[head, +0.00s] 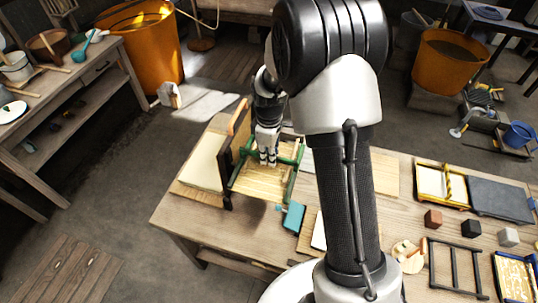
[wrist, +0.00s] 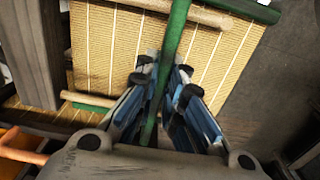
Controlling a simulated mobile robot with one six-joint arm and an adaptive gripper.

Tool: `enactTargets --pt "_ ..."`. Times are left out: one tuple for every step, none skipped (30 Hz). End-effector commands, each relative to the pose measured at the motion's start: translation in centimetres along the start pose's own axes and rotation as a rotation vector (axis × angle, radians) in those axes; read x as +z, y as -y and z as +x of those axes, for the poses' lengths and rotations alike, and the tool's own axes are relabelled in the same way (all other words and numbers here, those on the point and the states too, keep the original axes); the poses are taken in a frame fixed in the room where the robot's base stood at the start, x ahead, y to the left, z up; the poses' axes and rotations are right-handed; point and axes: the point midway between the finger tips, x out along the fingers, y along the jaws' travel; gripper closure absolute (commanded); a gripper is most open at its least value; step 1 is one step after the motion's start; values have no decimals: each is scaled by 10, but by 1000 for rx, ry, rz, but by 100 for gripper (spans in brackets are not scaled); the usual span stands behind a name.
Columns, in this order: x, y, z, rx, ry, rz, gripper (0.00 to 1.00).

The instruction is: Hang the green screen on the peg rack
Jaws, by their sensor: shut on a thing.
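The green screen (head: 258,186), a green frame with tan striped mesh, is at the left end of the table; its mesh also fills much of the wrist view (wrist: 108,50). My gripper (head: 267,160) is shut on a green bar of its frame, which runs between the fingers in the wrist view (wrist: 164,72). What looks like the peg rack (head: 231,162), a dark wooden upright, stands at the screen's left. A dark post (wrist: 38,50) and a pale wooden peg (wrist: 88,99) show close to the mesh. Whether the screen bears on any peg cannot be told.
A teal block (head: 293,216) lies on the table in front of the screen. A yellow-framed tray (head: 441,184), a dark slab (head: 500,198) and several small cubes are at the right. A side bench (head: 85,75) and an orange tub (head: 140,45) stand apart at the left.

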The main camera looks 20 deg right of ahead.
Motion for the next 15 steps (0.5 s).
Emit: enactTargets --pt "0 0 2 0 0 0 100" --pt "0 0 2 0 0 0 100" --pt "0 0 3 0 0 0 100" --pt "0 0 3 0 0 0 100" --pt "0 0 4 0 0 0 100" --pt "0 0 4 0 0 0 100" --pt "0 0 4 0 0 0 100" --pt "0 0 5 0 0 0 100" --pt "0 0 6 0 0 0 100" --pt "0 0 6 0 0 0 100" --pt "0 0 6 0 0 0 100" --pt "0 0 7 0 0 0 100" --pt "0 0 8 0 0 0 100" --pt "0 0 8 0 0 0 100" --pt "0 0 9 0 0 0 100"
